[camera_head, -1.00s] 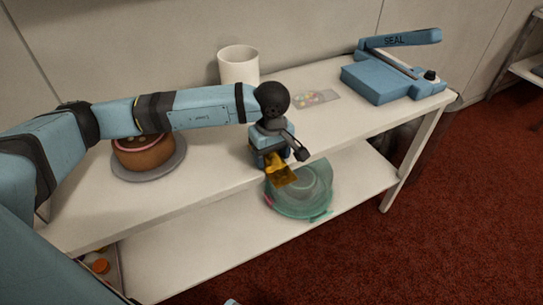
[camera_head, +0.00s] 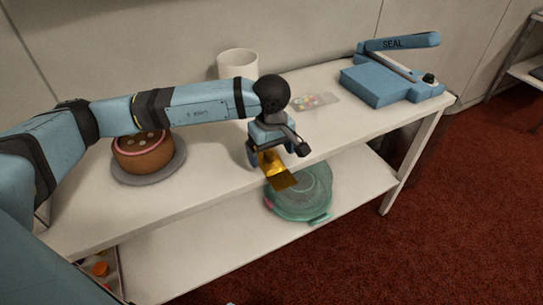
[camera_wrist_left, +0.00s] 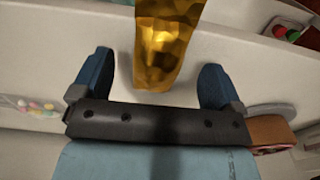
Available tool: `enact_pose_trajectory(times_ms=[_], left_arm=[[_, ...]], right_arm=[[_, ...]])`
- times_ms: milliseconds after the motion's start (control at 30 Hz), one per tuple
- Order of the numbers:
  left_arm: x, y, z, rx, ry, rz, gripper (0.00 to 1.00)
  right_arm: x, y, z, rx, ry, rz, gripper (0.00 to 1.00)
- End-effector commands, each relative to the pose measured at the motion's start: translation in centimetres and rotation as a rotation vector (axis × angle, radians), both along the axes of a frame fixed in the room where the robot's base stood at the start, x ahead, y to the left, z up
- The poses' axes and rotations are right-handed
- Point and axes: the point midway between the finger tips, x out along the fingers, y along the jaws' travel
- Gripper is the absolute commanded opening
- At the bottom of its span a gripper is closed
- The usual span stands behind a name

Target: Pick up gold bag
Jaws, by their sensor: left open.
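The gold bag (camera_head: 280,178) is a shiny, crinkled packet at the front edge of the white table's top, and its lower end juts out past that edge in the head view. My left gripper (camera_head: 267,161) is right at the bag and points down. In the left wrist view the gold bag (camera_wrist_left: 165,45) reaches down between the two spread fingers of my left gripper (camera_wrist_left: 155,85), with a gap on each side. The bag's upper end is partly hidden by the gripper in the head view. My right gripper is not seen.
A brown cake (camera_head: 140,155) sits on a grey turntable (camera_head: 168,172) at left. A white canister (camera_head: 238,64), a clear candy packet (camera_head: 315,102) and a blue sealer (camera_head: 375,85) stand farther back. A greenish round container (camera_head: 303,205) is on the lower shelf (camera_head: 190,262).

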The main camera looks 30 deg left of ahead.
Motion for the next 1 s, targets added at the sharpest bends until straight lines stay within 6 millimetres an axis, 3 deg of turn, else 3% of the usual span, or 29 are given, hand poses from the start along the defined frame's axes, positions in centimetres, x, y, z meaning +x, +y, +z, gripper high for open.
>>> enact_pose_trajectory(times_ms=[100,300,500,1000], left_arm=[[0.1,0.0,3.2,-0.001,-0.004,0.001,0.93],[0.1,0.0,7.6,-0.001,-0.003,0.000,0.93],[0.1,0.0,10.5,-0.001,-0.001,0.001,0.93],[0.0,0.0,11.3,-0.001,0.001,0.004,0.93]], right_arm=[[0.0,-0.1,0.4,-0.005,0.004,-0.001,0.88],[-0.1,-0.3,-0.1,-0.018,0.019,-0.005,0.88],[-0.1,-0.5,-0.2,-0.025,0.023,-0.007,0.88],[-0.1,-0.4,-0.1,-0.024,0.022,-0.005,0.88]])
